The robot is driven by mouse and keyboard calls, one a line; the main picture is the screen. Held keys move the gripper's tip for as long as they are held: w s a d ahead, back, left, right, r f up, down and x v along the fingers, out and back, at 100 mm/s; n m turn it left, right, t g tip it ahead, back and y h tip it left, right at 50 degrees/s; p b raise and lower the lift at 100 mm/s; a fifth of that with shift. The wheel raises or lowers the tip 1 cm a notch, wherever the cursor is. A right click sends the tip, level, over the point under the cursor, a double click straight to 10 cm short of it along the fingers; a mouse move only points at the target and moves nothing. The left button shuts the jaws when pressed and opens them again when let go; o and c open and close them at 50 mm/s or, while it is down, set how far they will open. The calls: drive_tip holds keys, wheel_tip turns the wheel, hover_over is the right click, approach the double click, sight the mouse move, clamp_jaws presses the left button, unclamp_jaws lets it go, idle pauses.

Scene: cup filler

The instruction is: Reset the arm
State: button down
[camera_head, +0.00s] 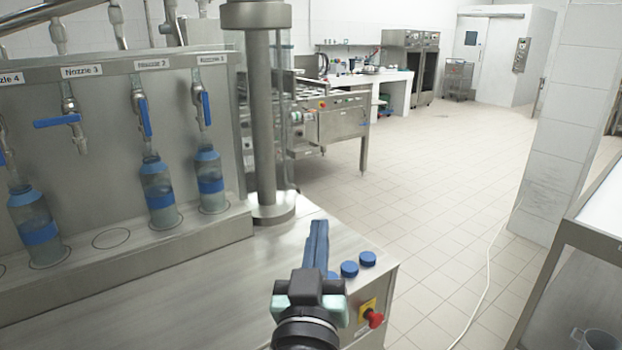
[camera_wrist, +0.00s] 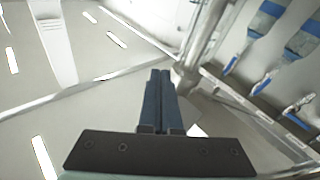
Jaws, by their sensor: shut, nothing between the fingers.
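My gripper (camera_head: 317,236) is shut and empty, its blue fingers together. In the head view it is over the right end of the steel counter, left of the blue caps and clear of the bottles. In the wrist view my gripper (camera_wrist: 159,82) points towards the upper part of the room, with ceiling lights at the left and the nozzle panel at the right. My arm comes in from the bottom of the head view; most of it is out of frame.
Bottles (camera_head: 158,190) with blue bands stand under the nozzles at the left. A steel post (camera_head: 262,120) rises from the counter (camera_head: 190,300) behind my gripper. Blue caps (camera_head: 349,269) and a red stop button (camera_head: 375,319) are at right. The tiled floor beyond is open.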

drive_tip(key=s+r+t+p, duration=0.1)
drive_tip(key=s+r, duration=0.4)
drive_tip(key=r, duration=0.6)
drive_tip(key=s+r+t+y+p, duration=0.1)
drive_tip(key=s+r+t, duration=0.2)
drive_tip(key=s+r, duration=0.3)
drive_tip(key=s+a+r+t+y+p, duration=0.1)
drive_tip(key=s+r+t, duration=0.2)
drive_tip(key=r, duration=1.2)
drive_tip(key=shift+s+r+m, duration=0.3)
drive_tip(key=shift+s, duration=0.95)
